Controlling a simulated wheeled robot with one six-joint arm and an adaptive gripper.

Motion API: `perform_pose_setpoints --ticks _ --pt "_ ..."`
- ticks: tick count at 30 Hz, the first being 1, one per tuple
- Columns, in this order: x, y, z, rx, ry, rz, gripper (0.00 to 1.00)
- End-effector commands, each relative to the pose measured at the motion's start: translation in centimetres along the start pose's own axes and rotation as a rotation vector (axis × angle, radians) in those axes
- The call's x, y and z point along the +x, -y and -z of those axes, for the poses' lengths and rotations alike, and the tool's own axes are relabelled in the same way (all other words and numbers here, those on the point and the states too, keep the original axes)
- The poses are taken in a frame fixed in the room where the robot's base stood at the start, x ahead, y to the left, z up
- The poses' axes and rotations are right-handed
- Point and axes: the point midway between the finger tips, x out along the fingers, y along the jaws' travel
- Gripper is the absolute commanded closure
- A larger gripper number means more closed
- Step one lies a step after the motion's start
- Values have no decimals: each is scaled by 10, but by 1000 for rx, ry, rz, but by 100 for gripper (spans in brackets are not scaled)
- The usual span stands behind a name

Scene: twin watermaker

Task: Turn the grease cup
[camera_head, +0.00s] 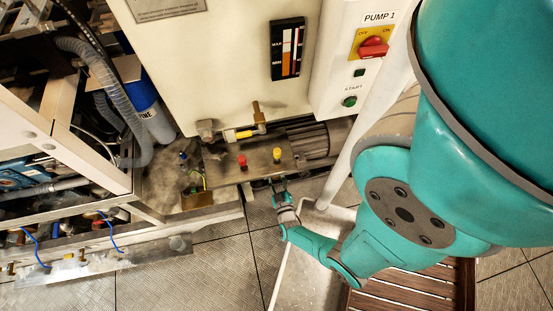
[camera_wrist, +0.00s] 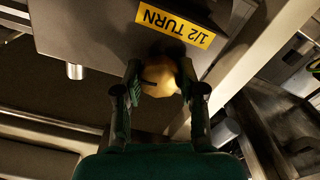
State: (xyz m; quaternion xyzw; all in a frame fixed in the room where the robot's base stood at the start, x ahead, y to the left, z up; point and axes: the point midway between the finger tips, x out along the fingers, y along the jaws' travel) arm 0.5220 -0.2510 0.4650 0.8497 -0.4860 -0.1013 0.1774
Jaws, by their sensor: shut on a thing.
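The grease cup (camera_wrist: 158,80) is a rounded, brass-yellow piece with a dark mark on its face, seen in the wrist view. My gripper (camera_wrist: 160,84) is shut on it, one finger on each side. A yellow label (camera_wrist: 176,24) reading "1/2 TURN" is on the grey surface just beyond the cup. In the head view my gripper (camera_head: 279,187) is at the front edge of the machine's metal bench (camera_head: 225,170). The held cup cannot be clearly made out there.
A red knob (camera_head: 242,160) and a yellow knob (camera_head: 277,153) stand on the bench. A motor (camera_head: 308,141) lies behind them. The PUMP 1 panel (camera_head: 350,60) rises behind at right. A pipe-filled frame (camera_head: 60,150) stands left. Tiled floor (camera_head: 222,255) is open in front.

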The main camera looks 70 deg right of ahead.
Motion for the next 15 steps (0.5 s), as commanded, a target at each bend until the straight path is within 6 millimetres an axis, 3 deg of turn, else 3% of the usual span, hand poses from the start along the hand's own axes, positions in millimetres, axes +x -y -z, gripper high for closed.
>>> perform_pose_setpoints --ticks 15 --pt "0 0 0 414 1 0 95"
